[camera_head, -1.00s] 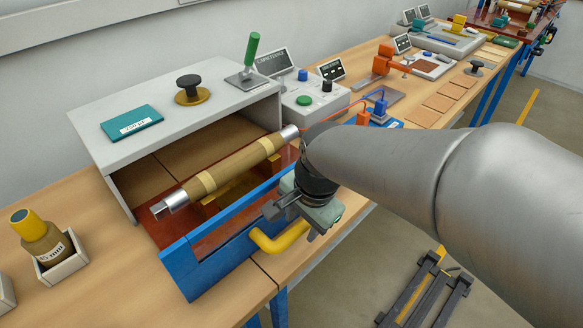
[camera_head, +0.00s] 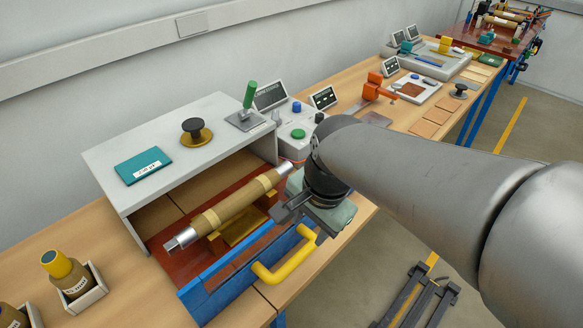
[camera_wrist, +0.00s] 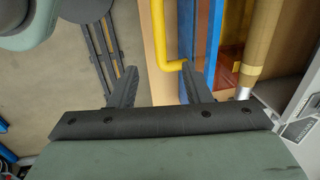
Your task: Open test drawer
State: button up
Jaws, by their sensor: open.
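The test drawer has a blue front (camera_head: 215,280) with a yellow bent handle (camera_head: 285,262). It stands out from under the grey housing (camera_head: 165,130), with its reddish floor showing. A brown bushing (camera_head: 232,207) with silver ends lies on a yellow cradle (camera_head: 240,230) in the drawer. My gripper (camera_head: 302,222) is open and empty above the handle's right end. In the wrist view my fingers (camera_wrist: 160,80) are spread. The handle (camera_wrist: 158,30) shows beyond the fingertips, nearer the right finger, with the blue front (camera_wrist: 214,40) to its right.
A teal booklet (camera_head: 143,166), a black knob on a gold base (camera_head: 195,131) and a green-handled lever (camera_head: 248,100) stand on the housing. A control box (camera_head: 297,132) is behind my wrist. Bottles in white holders (camera_head: 75,285) stand at left.

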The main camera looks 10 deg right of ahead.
jog(key=r, duration=0.1)
jog(key=r+p, duration=0.1)
jog(key=shift+s+d+r, duration=0.2)
jog(key=shift+r, duration=0.1)
jog(key=s+d+f+n+h, duration=0.1)
jog(key=s+d+f+n, duration=0.4)
jog(key=n, duration=0.5)
jog(key=shift+s+d+g, duration=0.2)
jog(key=shift+d+g, duration=0.2)
